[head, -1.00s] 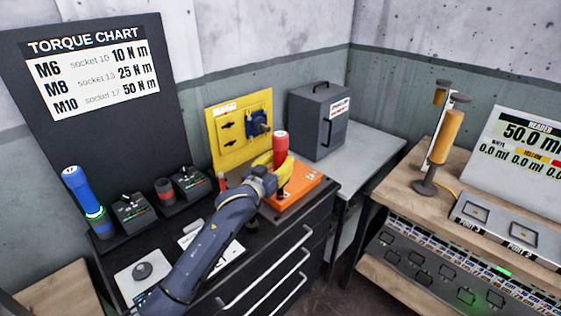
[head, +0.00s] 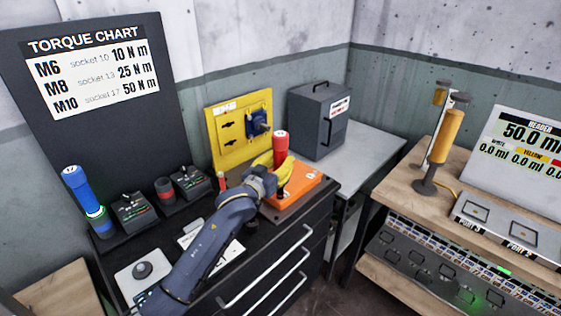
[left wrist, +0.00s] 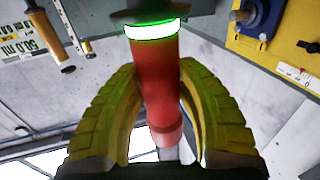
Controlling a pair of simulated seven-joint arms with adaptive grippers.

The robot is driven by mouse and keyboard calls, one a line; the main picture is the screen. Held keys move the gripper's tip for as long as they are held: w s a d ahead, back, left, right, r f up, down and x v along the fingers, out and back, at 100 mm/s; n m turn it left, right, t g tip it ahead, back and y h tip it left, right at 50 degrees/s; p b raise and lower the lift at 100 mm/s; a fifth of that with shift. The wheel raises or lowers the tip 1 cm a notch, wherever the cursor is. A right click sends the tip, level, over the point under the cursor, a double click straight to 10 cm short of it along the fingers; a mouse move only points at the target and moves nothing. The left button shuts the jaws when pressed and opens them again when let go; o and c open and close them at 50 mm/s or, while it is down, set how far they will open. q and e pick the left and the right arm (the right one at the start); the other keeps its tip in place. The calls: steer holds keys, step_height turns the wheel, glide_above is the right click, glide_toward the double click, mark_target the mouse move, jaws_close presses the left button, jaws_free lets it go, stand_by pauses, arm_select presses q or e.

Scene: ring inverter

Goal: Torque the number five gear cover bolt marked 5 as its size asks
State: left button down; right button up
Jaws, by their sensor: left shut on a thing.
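My left gripper (head: 271,170) has yellow padded fingers and is shut on a red torque tool (head: 281,143), which stands upright over the orange gear cover (head: 306,191) on the black cabinet. In the left wrist view, the yellow fingers (left wrist: 158,115) lie on both sides of the red tool (left wrist: 162,85), and a ring (left wrist: 155,30) on it glows white-green. The tool's lower end, the bolt marked 5 and any number beside it are hidden or too small to read. The torque chart (head: 92,72) lists M6 10, M8 25 and M10 50 N m. My right gripper is not in view.
A blue tool (head: 82,198) stands at the cabinet's left, beside dark holders (head: 133,209) with small displays. A yellow panel (head: 228,130) with a blue fixture stands behind the cover. A grey box (head: 318,120) is at the back, and a wooden bench (head: 462,232) at right.

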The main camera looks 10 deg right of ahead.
mark_target(276, 150)
arm_select(q)
steer(key=shift+r, duration=2.6)
steer(key=shift+w, duration=0.1)
steer(key=w+a+n+t+y, duration=0.1)
steer(key=w+a, duration=0.4)
steer(key=a, duration=0.4)
steer(key=w+a+n+t+y, duration=0.1)
steer(key=w+a, duration=0.5)
steer(key=a, duration=0.3)
steer(key=a+r+n+t+y, duration=0.1)
steer(key=a+r+n+y, duration=0.1)
steer(key=a, duration=0.9)
steer(key=a+r+n+t+y, duration=0.1)
steer(key=a+r+n+y, duration=0.1)
steer(key=a+r+y, duration=0.2)
steer(key=a+r, duration=0.3)
steer(key=a, duration=0.4)
steer(key=shift+w, duration=0.1)
